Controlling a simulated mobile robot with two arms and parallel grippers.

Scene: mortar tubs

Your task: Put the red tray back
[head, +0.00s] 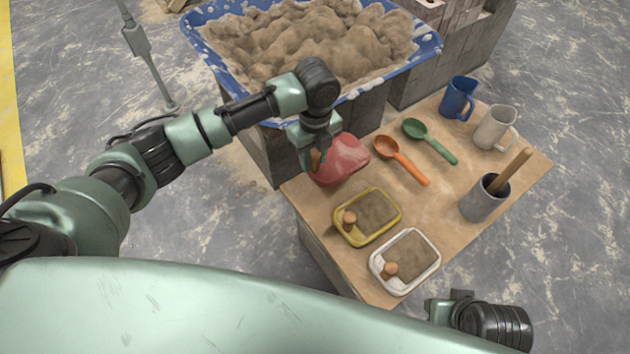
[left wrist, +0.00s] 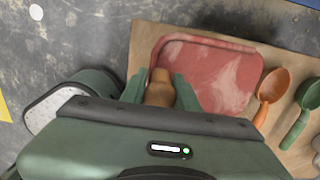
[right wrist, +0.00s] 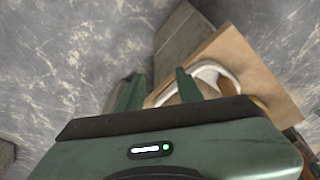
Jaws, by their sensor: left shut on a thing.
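The red tray (head: 345,158) is at the far left corner of the wooden table top (head: 458,150), smeared with pale dust and with no heap of mortar showing. My left gripper (head: 317,155) is shut on its wooden knob. The left wrist view shows the knob between the fingers (left wrist: 160,90) and the red tray (left wrist: 215,75) beyond them. I cannot tell whether the tray rests on the table or hangs just above it. My right gripper (right wrist: 157,90) is open and empty beside the table's near end, close to the white tray (right wrist: 212,72).
A yellow tray (head: 344,235) and the white tray (head: 378,271) hold mortar in front. Orange (head: 400,160) and green (head: 430,138) scoops, a blue mug (head: 457,98), a pale mug (head: 494,128) and a grey pot (head: 481,203) stand right. A blue-rimmed mortar tub (head: 428,50) is behind.

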